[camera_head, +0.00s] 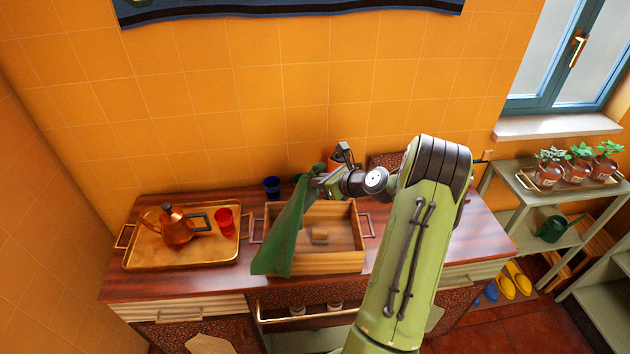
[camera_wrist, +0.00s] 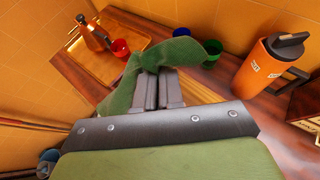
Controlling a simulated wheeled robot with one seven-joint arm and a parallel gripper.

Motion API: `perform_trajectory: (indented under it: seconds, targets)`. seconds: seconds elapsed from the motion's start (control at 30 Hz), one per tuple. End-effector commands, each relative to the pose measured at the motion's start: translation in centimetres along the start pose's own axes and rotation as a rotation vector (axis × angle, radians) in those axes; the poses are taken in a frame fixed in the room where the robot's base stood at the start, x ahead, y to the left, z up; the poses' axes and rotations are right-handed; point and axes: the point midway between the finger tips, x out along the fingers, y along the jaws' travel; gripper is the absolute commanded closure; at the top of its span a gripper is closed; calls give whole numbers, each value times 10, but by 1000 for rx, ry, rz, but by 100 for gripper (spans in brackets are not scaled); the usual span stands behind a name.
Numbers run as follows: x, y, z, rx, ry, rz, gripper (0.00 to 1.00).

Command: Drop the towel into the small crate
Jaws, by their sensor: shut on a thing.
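A green towel (camera_head: 287,232) hangs from my gripper (camera_head: 318,177) at the left side of the small wooden crate (camera_head: 335,262). The towel drapes down past the crate's left wall toward the front. My gripper is shut on the towel, above the crate's back left part. In the wrist view the towel (camera_wrist: 128,85) is pinched between the fingers (camera_wrist: 158,75) and spreads to both sides. The towel hides part of the crate's left side.
A brass tray (camera_head: 180,262) with a copper pot (camera_head: 172,224) and a red cup (camera_head: 224,220) stands left of the crate. A blue cup (camera_head: 272,186) stands behind. An orange jug (camera_wrist: 268,66) stands right in the wrist view. The counter's front left is clear.

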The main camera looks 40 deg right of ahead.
Motion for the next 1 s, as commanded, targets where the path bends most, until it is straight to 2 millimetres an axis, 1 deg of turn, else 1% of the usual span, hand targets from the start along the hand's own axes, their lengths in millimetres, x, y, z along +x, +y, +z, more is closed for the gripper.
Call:
perform_trajectory:
  seconds: [0.03, 0.3, 0.4, 0.67, 1.0]
  targets:
    - [8, 0, -16, 0, 0, 0, 100]
    - [28, 0, -53, 0, 0, 0, 100]
    - [32, 0, -63, 0, 0, 0, 100]
    - [37, 0, -72, 0, -1, 0, 100]
    - [59, 1, -114, 0, -1, 1, 100]
